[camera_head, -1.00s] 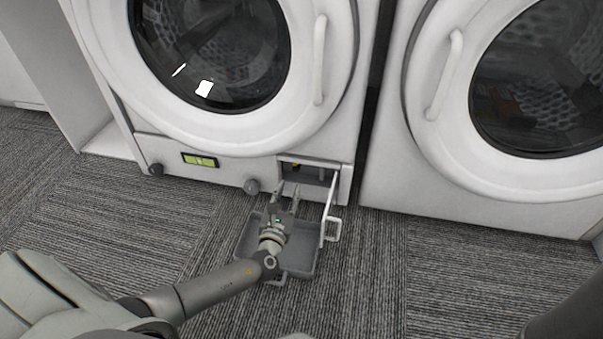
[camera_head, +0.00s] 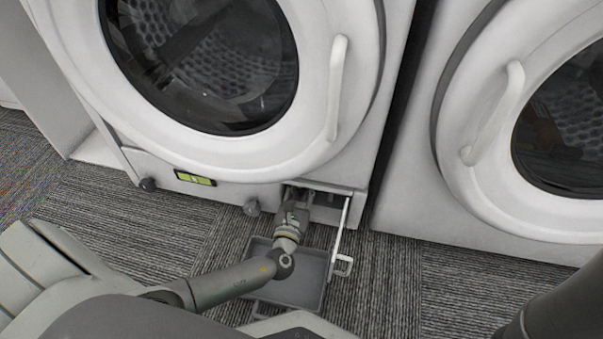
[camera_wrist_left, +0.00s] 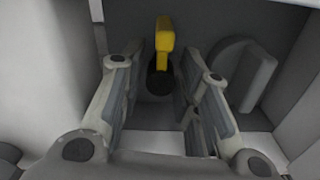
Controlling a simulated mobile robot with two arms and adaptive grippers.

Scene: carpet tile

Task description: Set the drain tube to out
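The drain tube appears to be the yellow piece (camera_wrist_left: 164,45) above a dark round hole in the left wrist view, inside the small compartment (camera_head: 325,191) low on the front of the left washer. My left gripper (camera_wrist_left: 153,85) is open and reaches into the compartment. Its fingers lie to either side of the yellow piece, with nothing held between them. In the head view the left gripper (camera_head: 295,198) is at the compartment opening and hides the yellow piece. My right gripper is not in view.
The compartment's white door (camera_head: 341,235) hangs open on the right of the opening. A grey tray (camera_head: 301,285) lies on the carpet below the arm. A grey round cap (camera_wrist_left: 235,75) shows right of the fingers. A second washer (camera_head: 430,215) stands on the right.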

